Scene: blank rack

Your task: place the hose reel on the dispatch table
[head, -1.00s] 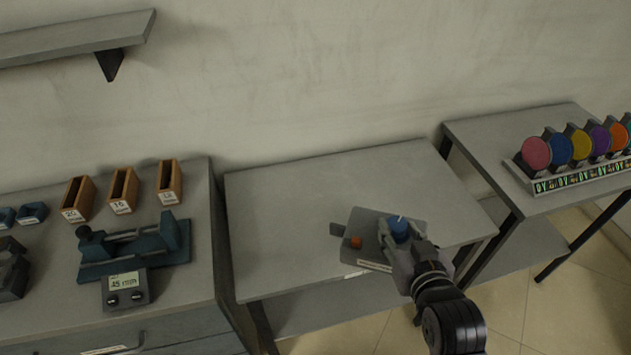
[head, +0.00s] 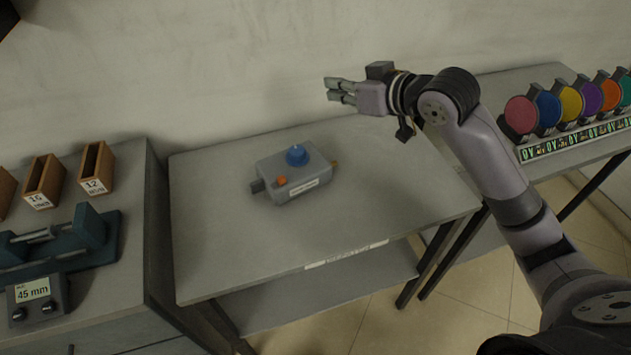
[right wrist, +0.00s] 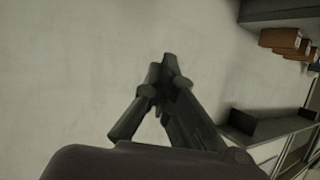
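A grey box-shaped device (head: 276,181) with a blue round top (head: 297,155) and an orange knob (head: 281,181) sits upright on the grey middle table (head: 220,262). It is the likeliest hose reel, though no readable text names it. A label too small to read is on the table's front edge (head: 346,255). My right gripper (head: 334,90) is empty, above and to the right of the device, clear of it. Its fingers show a small gap in the head view; they also show against the wall in the right wrist view (right wrist: 163,72). My left gripper is not in view.
On the left bench stand wooden bins (head: 97,168) and a teal fixture (head: 92,232) with a 45 mm display (head: 38,294). A rack of coloured discs (head: 575,142) stands on the right table. The middle table is bare around the device.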

